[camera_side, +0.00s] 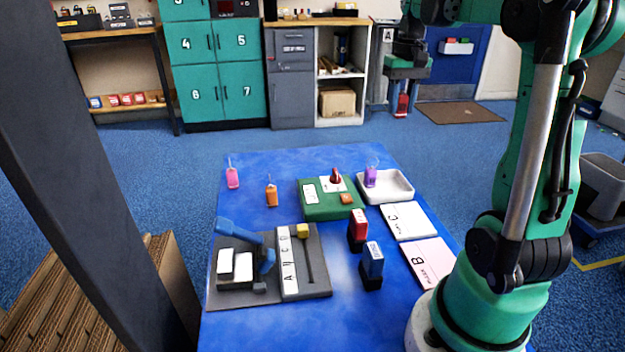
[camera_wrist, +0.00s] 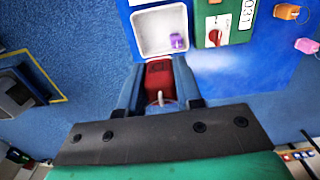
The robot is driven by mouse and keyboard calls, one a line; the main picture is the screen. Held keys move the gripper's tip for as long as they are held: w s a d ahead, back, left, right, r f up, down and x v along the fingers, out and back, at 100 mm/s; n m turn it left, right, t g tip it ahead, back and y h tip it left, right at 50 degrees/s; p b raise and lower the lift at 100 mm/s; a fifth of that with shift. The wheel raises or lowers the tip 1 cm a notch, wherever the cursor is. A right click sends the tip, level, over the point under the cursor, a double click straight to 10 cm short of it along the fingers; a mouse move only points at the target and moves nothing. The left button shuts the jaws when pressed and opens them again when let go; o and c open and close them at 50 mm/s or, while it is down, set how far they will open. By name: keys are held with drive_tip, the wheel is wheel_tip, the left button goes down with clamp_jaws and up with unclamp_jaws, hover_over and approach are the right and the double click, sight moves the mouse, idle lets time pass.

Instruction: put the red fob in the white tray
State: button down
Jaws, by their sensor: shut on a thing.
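My gripper (camera_side: 402,98) is raised in the air above and behind the table in the side view. It is shut on the red fob (camera_side: 402,106), which hangs between the fingers. In the wrist view the red fob (camera_wrist: 159,82) sits between the blue-grey fingertips of my gripper (camera_wrist: 160,72), its pale loop towards the palm. The white tray (camera_side: 402,195) stands at the table's far right, below my gripper in the side view. In the wrist view the tray (camera_wrist: 139,34) lies just beyond the fob. A purple fob (camera_wrist: 177,40) is inside the tray.
A green box (camera_side: 322,212) with a red knob stands left of the tray. Orange (camera_side: 271,196) and pink (camera_side: 232,178) fobs stand further left. Red (camera_side: 358,225) and blue (camera_side: 372,262) blocks in black holders and cards (camera_side: 408,222) are nearer. Much of the tray floor is clear.

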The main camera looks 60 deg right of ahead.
wheel_tip(320, 180, down, 18)
drive_tip(key=shift+f, duration=0.1)
idle(0.4)
drive_tip(key=shift+f, duration=0.15)
drive_tip(key=c, duration=0.6)
unclamp_jaws()
wheel_tip(320, 180, up, 12)
drive_tip(key=w+a+n+t, duration=0.1)
drive_tip(key=a+n+t, duration=0.1)
drive_tip(key=a, duration=0.6)
drive_tip(key=w+a+n+t, duration=0.1)
drive_tip(key=a+n, duration=0.3)
drive_tip(key=a, duration=0.5)
drive_tip(key=w+a+n+t, duration=0.1)
drive_tip(key=a+t, duration=0.3)
drive_tip(key=a, duration=0.5)
drive_tip(key=shift+w+a+r+n, duration=0.15)
drive_tip(key=shift+r+n, duration=0.1)
drive_tip(key=shift+n, duration=0.65)
